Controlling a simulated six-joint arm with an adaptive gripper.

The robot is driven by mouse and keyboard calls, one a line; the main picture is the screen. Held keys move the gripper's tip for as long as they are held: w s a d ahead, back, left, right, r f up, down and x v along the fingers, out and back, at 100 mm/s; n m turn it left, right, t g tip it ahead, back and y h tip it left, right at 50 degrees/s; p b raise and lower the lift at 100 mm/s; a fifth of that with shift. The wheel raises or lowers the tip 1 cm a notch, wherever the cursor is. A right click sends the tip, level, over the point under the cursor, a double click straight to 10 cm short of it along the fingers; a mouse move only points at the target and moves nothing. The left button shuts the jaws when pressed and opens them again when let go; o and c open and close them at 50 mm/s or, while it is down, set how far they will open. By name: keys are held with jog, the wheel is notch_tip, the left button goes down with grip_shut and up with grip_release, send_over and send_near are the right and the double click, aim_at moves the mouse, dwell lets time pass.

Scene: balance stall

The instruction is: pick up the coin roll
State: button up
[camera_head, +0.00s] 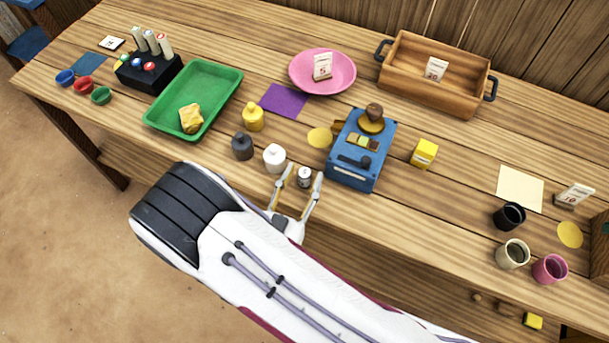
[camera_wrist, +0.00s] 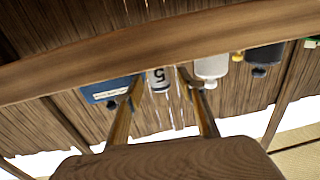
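The coin roll (camera_head: 304,178) is a small white upright cylinder with a dark top, near the front edge of the wooden counter. In the wrist view the coin roll (camera_wrist: 160,78) shows a dark "5" on its side. My gripper (camera_head: 302,182) reaches in from the front, with one finger to each side of the roll. In the wrist view my gripper (camera_wrist: 160,88) is open, with visible gaps between both fingers and the roll. I cannot tell how far the roll sits in between the fingers.
A white bottle (camera_head: 274,158) stands close left of the roll, with a dark bottle (camera_head: 242,147) and yellow bottle (camera_head: 253,117) beyond. A blue balance box (camera_head: 350,178) stands close on the right. A green tray (camera_head: 222,91) lies left; a wooden crate (camera_head: 407,80) stands behind.

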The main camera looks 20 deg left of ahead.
grip_shut()
jog(key=shift+r, duration=0.1)
notch_tip(320, 180, up, 10)
dwell(1.1)
dwell(0.6)
